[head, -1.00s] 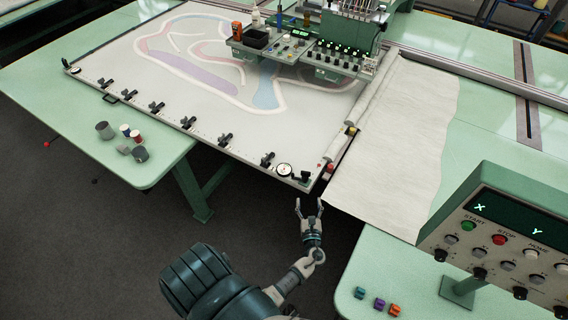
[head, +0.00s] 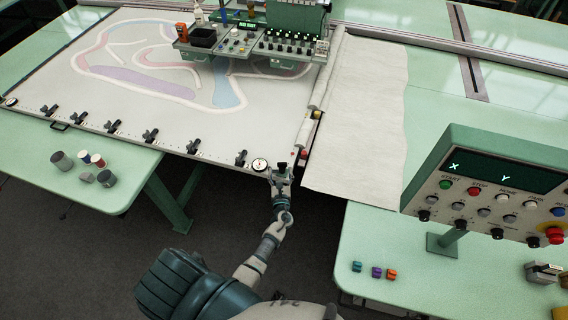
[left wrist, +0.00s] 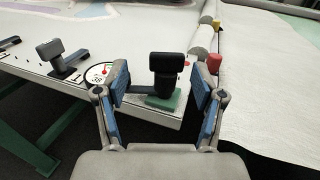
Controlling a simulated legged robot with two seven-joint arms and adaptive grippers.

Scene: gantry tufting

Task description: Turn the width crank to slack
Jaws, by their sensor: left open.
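The width crank is most likely the black-knobbed part on a green base (left wrist: 163,78) at the front right corner of the frame (head: 200,150). In the left wrist view it stands upright between the fingers of my left gripper (left wrist: 160,95). The fingers are apart, one on each side, and I see no clear contact. In the head view my left gripper (head: 281,172) is at that corner and partly hides the crank. A round white dial (left wrist: 101,73) with a red needle sits just left of the crank; it also shows in the head view (head: 260,164).
Black clamps (head: 196,146) line the frame's front edge. White fabric (head: 355,125) lies to the right. The control panel (head: 490,185) stands at the right. Spools (head: 98,160) and small coloured blocks (head: 377,271) rest on the tables. A red knob (left wrist: 214,63) is right of the crank.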

